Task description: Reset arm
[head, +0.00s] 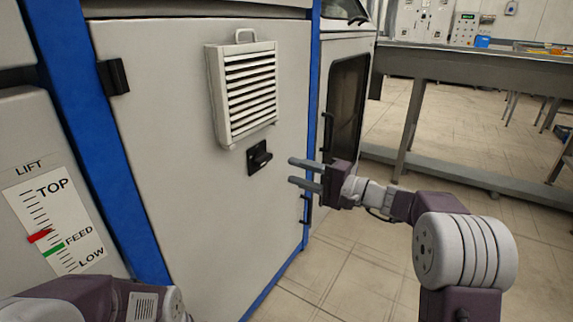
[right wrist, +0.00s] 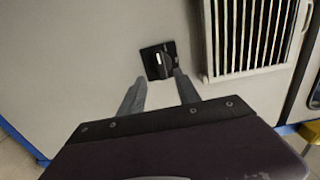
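My right gripper (head: 305,174) is at the centre of the head view, in front of the grey cabinet door. Its two fingers are spread apart with nothing between them. In the right wrist view the open fingers (right wrist: 157,88) point at the door, towards a black latch (right wrist: 158,60). The same latch (head: 259,157) shows in the head view to the left of the fingertips, with a gap between. My left arm (head: 90,300) shows only in part at the lower left, and its gripper is out of view.
A louvred vent panel (head: 243,90) with a handle is on the cabinet door (head: 170,180). A lift scale (head: 57,222) with red and green markers stands at the left. A conveyor or bench (head: 470,68) is at the back right. The tiled floor (head: 350,280) between is clear.

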